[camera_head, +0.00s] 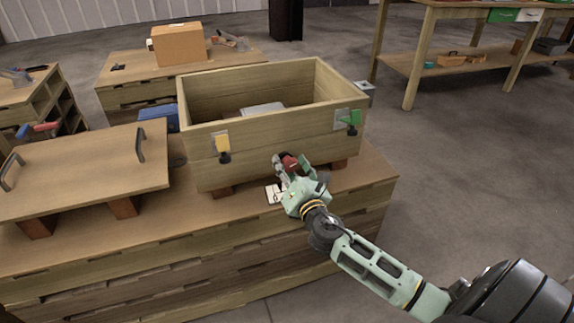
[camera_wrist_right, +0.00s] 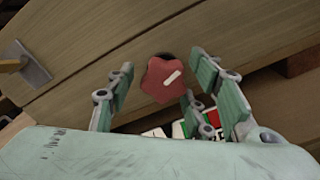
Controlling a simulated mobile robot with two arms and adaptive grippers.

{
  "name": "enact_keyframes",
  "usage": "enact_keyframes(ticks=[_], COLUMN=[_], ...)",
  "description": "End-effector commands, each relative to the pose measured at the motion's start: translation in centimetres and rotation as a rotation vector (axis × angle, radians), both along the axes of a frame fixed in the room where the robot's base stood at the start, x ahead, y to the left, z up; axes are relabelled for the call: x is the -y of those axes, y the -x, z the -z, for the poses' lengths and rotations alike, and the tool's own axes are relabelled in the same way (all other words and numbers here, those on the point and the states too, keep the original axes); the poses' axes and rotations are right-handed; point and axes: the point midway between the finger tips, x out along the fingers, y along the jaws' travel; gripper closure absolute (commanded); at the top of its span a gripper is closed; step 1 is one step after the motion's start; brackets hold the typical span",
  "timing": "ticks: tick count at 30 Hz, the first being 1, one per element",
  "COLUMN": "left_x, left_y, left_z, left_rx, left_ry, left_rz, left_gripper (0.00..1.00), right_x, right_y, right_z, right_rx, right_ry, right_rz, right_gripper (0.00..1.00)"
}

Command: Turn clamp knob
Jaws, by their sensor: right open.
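The clamp knob is a red, lobed knob (camera_wrist_right: 163,80) with a white mark, on the front wooden wall of the box. In the head view the red knob (camera_head: 289,162) shows at the lower front of the wooden box (camera_head: 265,150), partly covered by my gripper. My right gripper (camera_head: 286,165) is at the knob. In the right wrist view my right gripper (camera_wrist_right: 165,90) is open, with fingers on both sides of the knob and visible gaps to it. Whether any finger touches it is hard to tell. My left gripper is not in view.
A yellow latch (camera_head: 222,144) and a green latch (camera_head: 351,118) sit on the box front. A wooden lid with black handles (camera_head: 85,172) rests on blocks to the left. A white card (camera_head: 273,194) lies on the workbench below my gripper. Open floor lies to the right.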

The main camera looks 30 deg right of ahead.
Motion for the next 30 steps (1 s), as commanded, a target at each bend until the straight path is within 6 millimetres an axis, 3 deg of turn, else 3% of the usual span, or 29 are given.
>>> enact_keyframes(ticks=[4, 12, 27, 30], left_x=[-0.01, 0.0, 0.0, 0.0], left_y=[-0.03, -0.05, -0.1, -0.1], left_z=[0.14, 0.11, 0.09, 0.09], left_rx=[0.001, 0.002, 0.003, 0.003], left_ry=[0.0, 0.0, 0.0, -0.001], left_rz=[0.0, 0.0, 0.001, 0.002], left_gripper=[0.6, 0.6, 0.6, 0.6], right_x=[0.22, 0.25, 0.2, 0.17], right_y=[-1.01, -1.14, -1.13, -1.13], right_z=[0.0, -0.02, -0.07, -0.09], right_rx=[0.0, -0.001, 0.002, 0.002], right_ry=[0.0, -0.001, -0.002, -0.005], right_rz=[0.0, -0.001, -0.002, -0.002], right_gripper=[0.52, 0.52, 0.95, 0.95])
